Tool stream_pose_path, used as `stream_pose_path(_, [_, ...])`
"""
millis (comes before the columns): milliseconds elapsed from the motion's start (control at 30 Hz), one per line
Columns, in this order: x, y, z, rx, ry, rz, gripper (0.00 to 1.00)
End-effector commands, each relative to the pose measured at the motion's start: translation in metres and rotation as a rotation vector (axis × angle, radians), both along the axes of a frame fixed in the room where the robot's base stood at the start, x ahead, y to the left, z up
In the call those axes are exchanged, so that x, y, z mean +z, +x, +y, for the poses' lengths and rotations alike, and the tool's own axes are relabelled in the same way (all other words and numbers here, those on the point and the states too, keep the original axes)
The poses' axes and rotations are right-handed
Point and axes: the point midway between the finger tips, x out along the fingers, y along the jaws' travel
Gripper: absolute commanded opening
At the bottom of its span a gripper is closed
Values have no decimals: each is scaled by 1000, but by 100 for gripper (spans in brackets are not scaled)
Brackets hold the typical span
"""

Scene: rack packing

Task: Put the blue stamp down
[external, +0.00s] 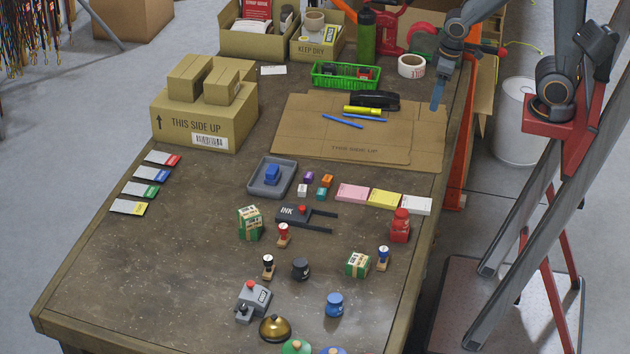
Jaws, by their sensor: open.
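The blue stamp (383,257), with a blue knob on a wooden base, stands upright on the table's right side, beside a small green-and-white box (357,265). My gripper (438,98) is open at the table's back right, near the right edge of the flat cardboard. It is well behind the blue stamp and apart from it. I see nothing held between its fingers, though they are small in this view.
A red-knobbed stamp (284,235) and a black-knobbed stamp (268,267) stand mid-table. A grey tray (254,188) holds a blue block (272,174). A red bottle (400,226) stands behind the blue stamp. A tape roll (411,66) is near my gripper. The front left is bare.

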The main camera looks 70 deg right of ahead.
Motion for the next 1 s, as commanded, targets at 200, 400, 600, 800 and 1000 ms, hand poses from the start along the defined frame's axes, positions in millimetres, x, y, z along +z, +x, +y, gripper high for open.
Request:
stream_pose_path(200, [-12,25,49,80,38,-100,43])
stream_pose_path(400, [-20,48,109,166,84,-225,43])
stream_pose_path(600, [-26,63,200,277,154,-409,43])
stream_pose_path(800, [-23,57,287,372,218,-606,43])
stream_pose_path(1000, [-16,34,351,438,264,-783,43])
